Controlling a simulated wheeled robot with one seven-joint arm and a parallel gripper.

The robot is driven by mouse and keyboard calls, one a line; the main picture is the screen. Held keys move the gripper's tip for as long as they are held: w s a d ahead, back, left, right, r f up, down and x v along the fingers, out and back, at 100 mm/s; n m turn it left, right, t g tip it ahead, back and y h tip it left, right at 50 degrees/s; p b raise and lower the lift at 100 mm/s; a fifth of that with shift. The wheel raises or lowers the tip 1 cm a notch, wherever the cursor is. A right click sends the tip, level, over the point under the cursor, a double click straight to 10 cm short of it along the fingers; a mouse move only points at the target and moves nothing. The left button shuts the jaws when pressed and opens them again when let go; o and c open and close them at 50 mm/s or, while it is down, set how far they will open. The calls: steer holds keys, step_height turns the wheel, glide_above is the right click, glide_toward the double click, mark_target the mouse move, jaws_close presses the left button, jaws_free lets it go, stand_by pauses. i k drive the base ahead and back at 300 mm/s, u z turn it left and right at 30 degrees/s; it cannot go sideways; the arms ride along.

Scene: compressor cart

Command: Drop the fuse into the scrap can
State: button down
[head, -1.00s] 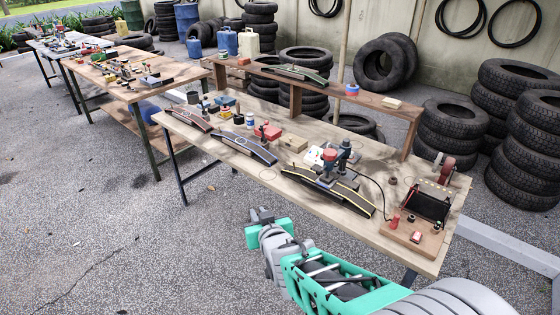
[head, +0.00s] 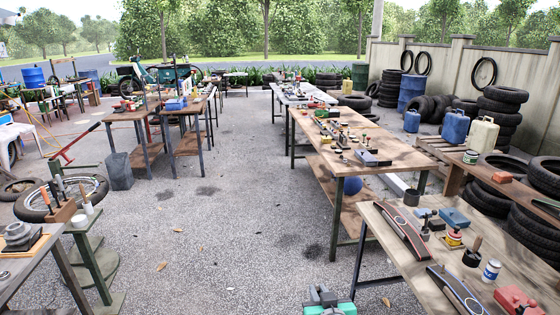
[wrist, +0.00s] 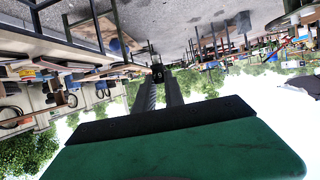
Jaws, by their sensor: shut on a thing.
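My gripper (wrist: 158,80) shows in the wrist view, with its two dark fingers close together on a small dark piece (wrist: 157,73) at the tips. This is taken to be the fuse, but it is too small to make out its shape. The picture there is upside down, and the gripper is in open air, away from any bench. In the head view only a teal and grey part of my arm shows at the bottom edge. A dark open can (head: 411,197) stands on the near right bench; I cannot tell if it is the scrap can.
The near right bench (head: 400,262) holds curved parts, small cans and a red block. A longer bench (head: 400,150) stands behind it. A dark grey bin (head: 120,171) is on the ground by the left benches. The paved middle (head: 235,220) is clear.

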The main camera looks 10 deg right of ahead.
mark_target(415, 202)
steer(key=u, duration=0.15)
steer(key=i, duration=2.1)
steer(key=z, duration=0.55)
steer(key=i, duration=1.75)
steer(key=z, duration=0.4)
